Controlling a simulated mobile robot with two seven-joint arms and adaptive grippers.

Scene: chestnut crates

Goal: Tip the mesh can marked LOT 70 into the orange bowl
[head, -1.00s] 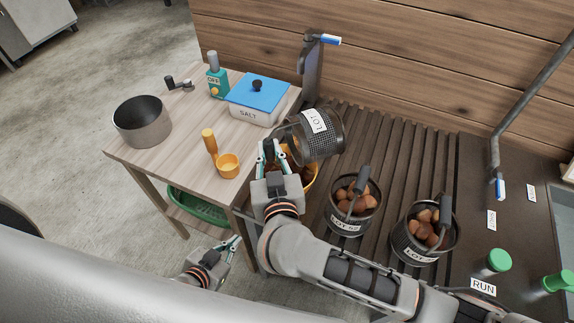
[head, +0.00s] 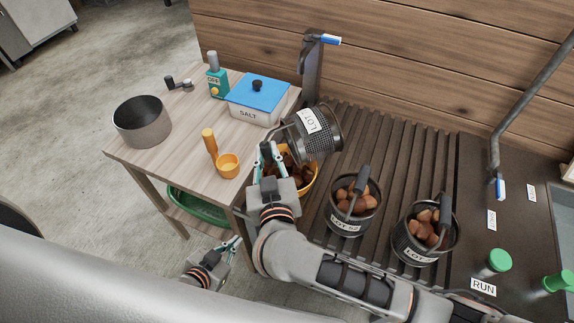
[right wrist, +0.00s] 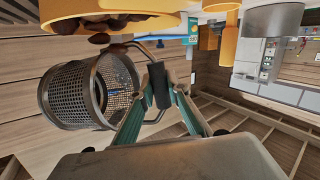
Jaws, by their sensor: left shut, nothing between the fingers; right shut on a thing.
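The mesh can (head: 322,142) is tipped on its side above the orange bowl (head: 313,184), mouth towards the lower left. Its white label reads LOT; the number is not legible. My right gripper (head: 267,152) is shut on the can's handle; the right wrist view shows the dark grip (right wrist: 158,86) between the fingers. Brown chestnuts (head: 298,176) lie in the bowl, partly hidden by my gripper and the can. My left gripper (head: 234,242) is shut and empty, low beside the table.
Two more mesh cans of chestnuts, LOT 52 (head: 348,222) and another LOT can (head: 408,250), stand on the slatted surface to the right.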

